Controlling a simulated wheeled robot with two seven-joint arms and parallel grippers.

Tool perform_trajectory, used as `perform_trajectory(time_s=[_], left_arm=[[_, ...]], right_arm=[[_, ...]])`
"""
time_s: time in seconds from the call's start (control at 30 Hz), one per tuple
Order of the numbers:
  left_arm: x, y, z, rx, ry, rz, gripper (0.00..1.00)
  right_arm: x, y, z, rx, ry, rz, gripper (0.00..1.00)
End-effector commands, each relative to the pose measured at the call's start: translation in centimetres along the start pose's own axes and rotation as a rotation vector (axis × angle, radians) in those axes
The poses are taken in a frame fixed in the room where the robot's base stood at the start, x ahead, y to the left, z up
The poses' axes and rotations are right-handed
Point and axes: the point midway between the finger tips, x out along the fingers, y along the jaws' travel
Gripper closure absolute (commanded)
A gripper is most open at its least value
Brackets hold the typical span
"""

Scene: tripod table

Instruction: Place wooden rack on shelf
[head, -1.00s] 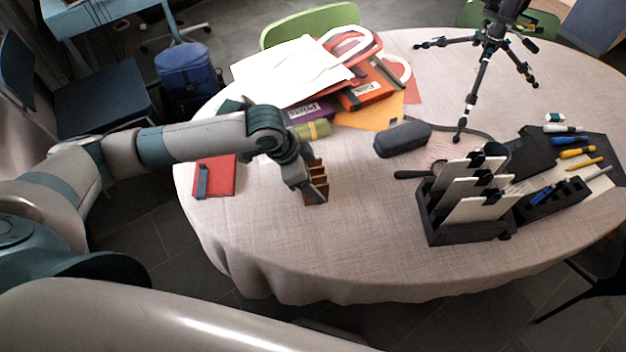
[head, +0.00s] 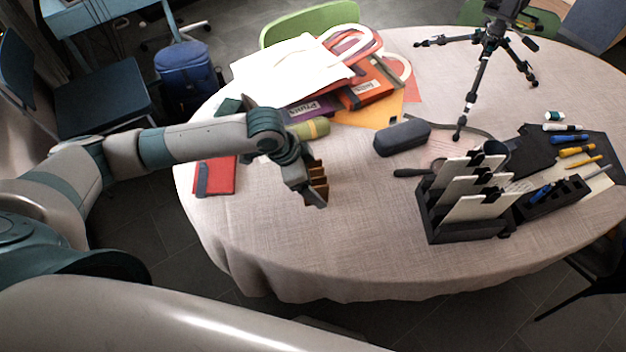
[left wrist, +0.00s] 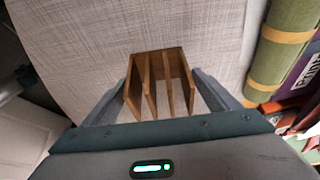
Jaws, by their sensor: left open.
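The small brown wooden rack (head: 318,182) with several slats stands on the tablecloth, partly hidden behind my left gripper in the head view. In the left wrist view the wooden rack (left wrist: 160,82) sits between the fingers of my left gripper (left wrist: 161,92). The fingers are open, one on each side of the rack, with small gaps showing. In the head view my left gripper (head: 314,190) points down at the rack. My right gripper is not in view. I cannot make out a shelf in these frames.
The round table (head: 300,250) has free cloth in front. A black holder (head: 462,228) with white cards stands right of the rack, near a dark case (head: 402,138) and a tripod (head: 480,75). Folders (head: 365,88), a green roll (head: 312,129) and a red notebook (head: 216,177) lie behind and left.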

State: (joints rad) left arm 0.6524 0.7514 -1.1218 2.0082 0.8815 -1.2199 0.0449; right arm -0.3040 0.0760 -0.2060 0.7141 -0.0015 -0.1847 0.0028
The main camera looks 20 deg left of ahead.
Motion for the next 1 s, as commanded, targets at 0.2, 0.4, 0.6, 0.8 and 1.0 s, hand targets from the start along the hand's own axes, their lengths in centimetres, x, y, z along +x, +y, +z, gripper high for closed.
perform_trajectory(time_s=[0.2, 0.4, 0.6, 0.8, 1.0], left_arm=[[-1.8, -0.1, -0.1, 0.001, 0.003, -0.002, 0.19], [-5.0, -0.1, 0.0, 0.000, 0.002, -0.003, 0.19], [-8.6, -0.1, -0.1, 0.000, 0.003, -0.003, 0.19], [-11.2, -0.1, -0.1, 0.000, 0.002, -0.002, 0.19], [-12.0, 0.0, -0.1, 0.000, 0.001, 0.001, 0.19]], right_arm=[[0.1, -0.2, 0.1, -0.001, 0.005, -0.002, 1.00], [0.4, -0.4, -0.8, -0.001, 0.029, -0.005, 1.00], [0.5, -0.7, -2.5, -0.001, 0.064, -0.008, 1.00], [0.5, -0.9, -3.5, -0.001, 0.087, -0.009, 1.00], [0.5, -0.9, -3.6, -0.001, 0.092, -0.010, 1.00]])
